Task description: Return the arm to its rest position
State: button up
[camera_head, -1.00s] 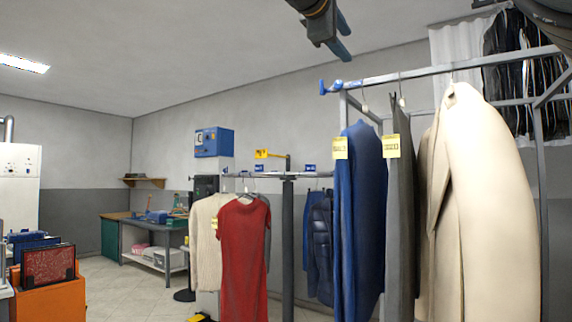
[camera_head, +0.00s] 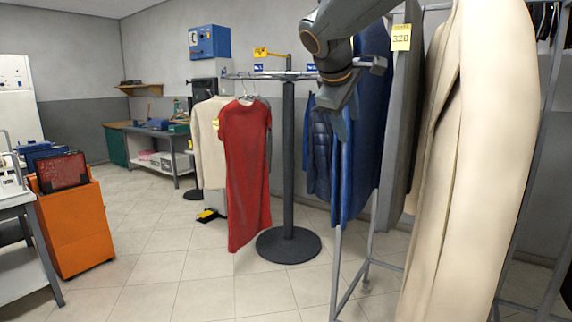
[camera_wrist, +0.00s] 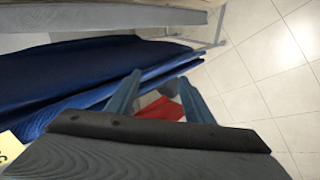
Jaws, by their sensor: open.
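My arm reaches in from the top of the head view. My gripper (camera_head: 343,125) points downward in front of the blue garment (camera_head: 368,130) on the near rack. In the wrist view, the two blue fingers of my gripper (camera_wrist: 160,82) stand apart with nothing held between them. The blue garment (camera_wrist: 90,75) lies close beside the left finger in that view; I cannot tell whether they touch. A patch of red (camera_wrist: 160,109) shows beyond, between the fingers.
A cream coat (camera_head: 455,170) and a grey garment (camera_head: 398,140) hang on the near rack at right. A red dress (camera_head: 246,165) hangs on a round-based stand (camera_head: 288,245). The tiled floor (camera_head: 180,265) between is clear.

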jog(key=s+d+f+m+g+y, duration=0.2)
jog(key=s+f+m, duration=0.3)
jog(key=s+f, duration=1)
jog(key=s+d+f+m+g+y, duration=0.2)
jog(key=s+f+m+g, duration=0.3)
jog(key=s+f, duration=1)
notch_tip(320, 180, down, 7)
jog(key=shift+d+r+g, duration=0.1)
jog(key=shift+d+g, duration=0.1)
jog(key=shift+g, duration=0.1)
